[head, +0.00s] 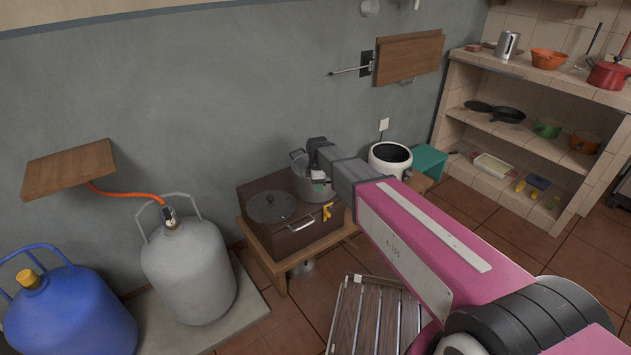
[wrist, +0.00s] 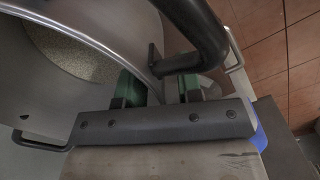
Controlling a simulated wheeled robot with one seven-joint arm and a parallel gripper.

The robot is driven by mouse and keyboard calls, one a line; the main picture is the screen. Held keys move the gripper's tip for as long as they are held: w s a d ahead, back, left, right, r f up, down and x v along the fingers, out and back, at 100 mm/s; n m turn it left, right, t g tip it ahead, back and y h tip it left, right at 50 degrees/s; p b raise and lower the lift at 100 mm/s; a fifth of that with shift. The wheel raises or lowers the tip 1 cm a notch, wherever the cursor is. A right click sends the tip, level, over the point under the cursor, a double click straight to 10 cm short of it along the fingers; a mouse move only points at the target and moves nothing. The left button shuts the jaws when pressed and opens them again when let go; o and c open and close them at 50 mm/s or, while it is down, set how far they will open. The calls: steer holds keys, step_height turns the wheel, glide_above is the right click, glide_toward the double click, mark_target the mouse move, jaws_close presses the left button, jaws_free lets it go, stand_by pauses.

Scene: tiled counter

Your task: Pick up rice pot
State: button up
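The rice pot (head: 303,181) is a grey metal pot standing on the brown stove box by the wall, partly hidden by my arm. The wrist view shows its open inside with a pale grainy layer, likely rice, at the bottom, and its wall (wrist: 128,45) close up. My gripper (wrist: 160,90) is at the pot's rim, with one green-padded finger on the inner side and the other on the outer side. The fingers are apart, with visible space beside the wall. In the head view my gripper (head: 318,184) covers part of the pot.
A white pot (head: 390,150) stands to the right. Gas cylinders (head: 190,270) stand at the left. A slatted wooden stool (head: 360,310) is in front. A dark curved bar (wrist: 195,35) shows by my fingers.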

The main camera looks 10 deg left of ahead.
steer(key=shift+f, duration=0.5)
jaws_close()
stand_by(1.0)
